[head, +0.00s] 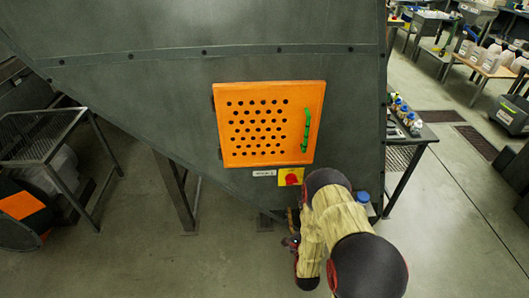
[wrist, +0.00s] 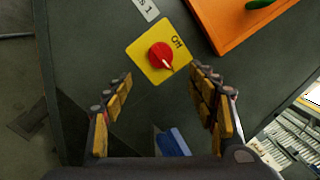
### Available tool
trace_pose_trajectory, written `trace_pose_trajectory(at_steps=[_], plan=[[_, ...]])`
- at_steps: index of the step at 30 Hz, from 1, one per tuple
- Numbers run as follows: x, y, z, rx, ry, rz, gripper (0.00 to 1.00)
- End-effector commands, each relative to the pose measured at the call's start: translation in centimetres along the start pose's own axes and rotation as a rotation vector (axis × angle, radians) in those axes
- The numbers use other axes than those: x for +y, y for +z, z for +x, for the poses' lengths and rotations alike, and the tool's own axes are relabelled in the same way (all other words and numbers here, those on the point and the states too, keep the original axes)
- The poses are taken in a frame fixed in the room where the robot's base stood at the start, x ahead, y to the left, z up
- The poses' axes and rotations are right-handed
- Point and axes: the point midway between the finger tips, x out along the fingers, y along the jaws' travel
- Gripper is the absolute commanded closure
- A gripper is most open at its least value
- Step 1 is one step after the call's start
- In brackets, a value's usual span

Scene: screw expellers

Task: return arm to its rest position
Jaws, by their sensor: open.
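My gripper (wrist: 160,72) is open and empty in the wrist view, with its two yellow-padded fingers spread apart. Between and beyond the fingertips is a red rotary knob (wrist: 161,56) on a yellow plate (wrist: 139,52). A gap to the knob seems to remain, but the exact distance is unclear. In the head view, my arm (head: 345,225) reaches in from the lower right and bends downward below the red knob (head: 291,179).
The dark machine housing (head: 130,75) carries an orange perforated door (head: 265,122) with a green handle (head: 307,130). A side table (head: 426,134) with small items stands right of the housing. A mesh-topped stand (head: 40,140) is at left. Floor (head: 455,240) at lower right is clear.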

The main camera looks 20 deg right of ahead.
Motion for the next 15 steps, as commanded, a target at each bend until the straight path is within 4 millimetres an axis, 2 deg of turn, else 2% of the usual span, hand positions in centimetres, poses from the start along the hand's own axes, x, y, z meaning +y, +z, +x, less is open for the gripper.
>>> trace_pose_trajectory(at_steps=[6, 8, 11, 15], plan=[[0.1, -0.1, 0.0, 0.002, 0.003, -0.047, 0.42], [0.7, -0.5, 0.0, 0.017, 0.028, -0.101, 0.42], [3.4, -2.3, -0.3, 0.070, 0.136, -0.242, 0.42], [8.8, -6.0, -3.3, 0.150, 0.399, -0.474, 0.42]])
